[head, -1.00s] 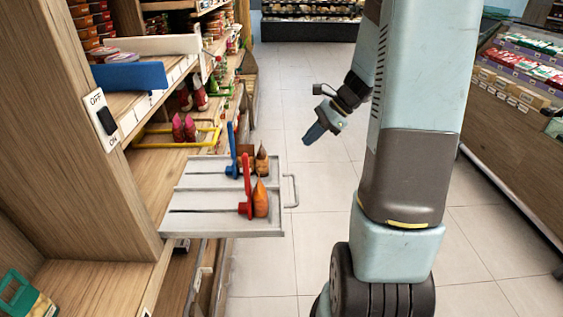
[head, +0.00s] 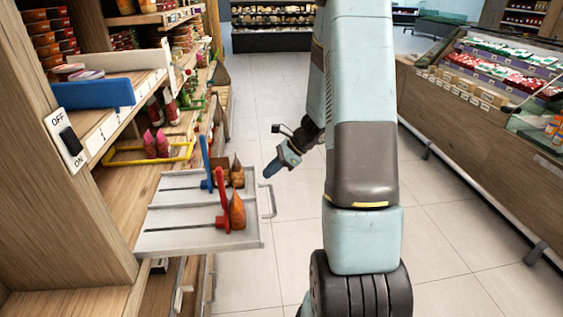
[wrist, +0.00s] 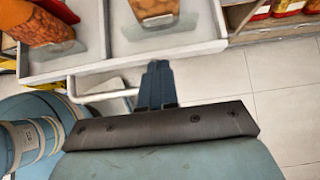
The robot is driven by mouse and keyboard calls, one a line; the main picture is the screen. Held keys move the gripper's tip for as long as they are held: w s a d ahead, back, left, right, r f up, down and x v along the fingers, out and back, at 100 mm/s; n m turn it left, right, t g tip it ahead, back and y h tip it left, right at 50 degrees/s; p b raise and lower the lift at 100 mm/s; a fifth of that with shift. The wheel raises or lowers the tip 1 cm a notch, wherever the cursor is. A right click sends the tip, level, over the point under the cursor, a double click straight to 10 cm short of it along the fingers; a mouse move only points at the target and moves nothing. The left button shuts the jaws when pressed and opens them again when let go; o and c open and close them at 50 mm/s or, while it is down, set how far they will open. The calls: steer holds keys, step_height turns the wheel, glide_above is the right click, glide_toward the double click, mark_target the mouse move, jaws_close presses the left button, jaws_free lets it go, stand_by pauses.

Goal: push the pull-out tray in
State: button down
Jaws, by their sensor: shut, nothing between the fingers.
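The pull-out tray (head: 190,237) is a light grey tray sticking out from the wooden shelf at the left of the head view. A wire handle (head: 272,202) stands on its right-hand edge. On the tray are a blue lever (head: 206,165), a red lever (head: 223,190) and orange-brown pointed objects (head: 237,210). My gripper (head: 274,167) is shut and empty, to the right of the tray's far corner, close to the handle side. In the wrist view my shut fingers (wrist: 156,82) are by the tray's edge, with the handle (wrist: 100,95) beside them; contact cannot be told.
An off/on switch (head: 69,140) is on the shelf post. A yellow frame (head: 120,160) with pink objects (head: 156,143) sits on the shelf behind the tray. The aisle floor (head: 265,120) is clear. A display counter (head: 480,150) stands at the right.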

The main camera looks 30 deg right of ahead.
mark_target(256, 173)
steer(key=shift+w+a+f, duration=0.1)
steer(key=shift+w+a, duration=0.15)
steer(key=shift+a, duration=0.5)
steer(key=shift+w+a+f, duration=0.1)
steer(key=shift+w+a, duration=0.1)
steer(key=shift+a, duration=0.55)
steer(key=shift+w+a+f, duration=0.1)
steer(key=shift+w+a, duration=0.15)
steer(key=shift+a, duration=0.5)
